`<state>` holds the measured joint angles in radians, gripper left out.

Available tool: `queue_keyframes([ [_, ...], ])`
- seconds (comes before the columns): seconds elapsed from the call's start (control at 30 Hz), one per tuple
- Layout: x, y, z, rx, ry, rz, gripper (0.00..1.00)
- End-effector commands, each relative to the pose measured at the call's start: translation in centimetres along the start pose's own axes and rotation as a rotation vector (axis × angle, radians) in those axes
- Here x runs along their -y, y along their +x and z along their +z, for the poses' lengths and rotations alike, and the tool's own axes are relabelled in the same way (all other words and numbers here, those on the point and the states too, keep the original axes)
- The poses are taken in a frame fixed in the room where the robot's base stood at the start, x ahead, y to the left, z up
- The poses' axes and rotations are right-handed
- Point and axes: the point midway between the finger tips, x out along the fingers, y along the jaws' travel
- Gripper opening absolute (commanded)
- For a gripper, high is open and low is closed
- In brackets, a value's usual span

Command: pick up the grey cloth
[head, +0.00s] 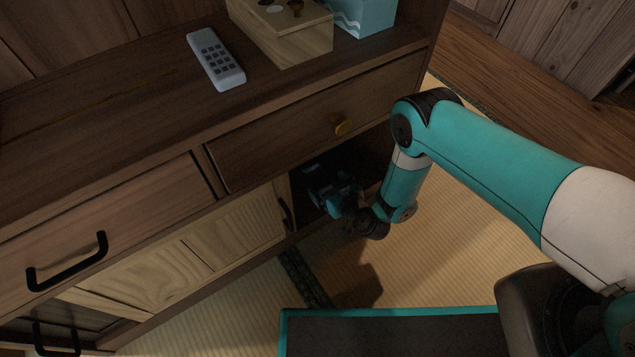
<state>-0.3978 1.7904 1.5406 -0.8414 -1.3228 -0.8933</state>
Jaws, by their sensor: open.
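My gripper (322,184) is at the end of my teal arm and reaches into a dark open compartment (375,150) in the lower right of the wooden cabinet. It looks open, though its fingers are small and in deep shadow. I cannot make out the grey cloth; the inside of the compartment is mostly dark and partly hidden by my gripper and wrist.
A white remote (216,62), a wooden box (290,40) and a blue box (362,15) stand on top. Tatami floor (440,260) is clear.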

Motion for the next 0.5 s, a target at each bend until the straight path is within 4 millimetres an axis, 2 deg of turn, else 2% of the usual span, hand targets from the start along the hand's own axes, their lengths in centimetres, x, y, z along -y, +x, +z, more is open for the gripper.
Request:
queue_keyframes([
  [0.13, 0.1, 1.5, 0.9, -0.003, -0.003, -0.002, 0.94],
  [0.5, 0.1, 4.2, 0.9, 0.0, -0.005, -0.006, 0.94],
])
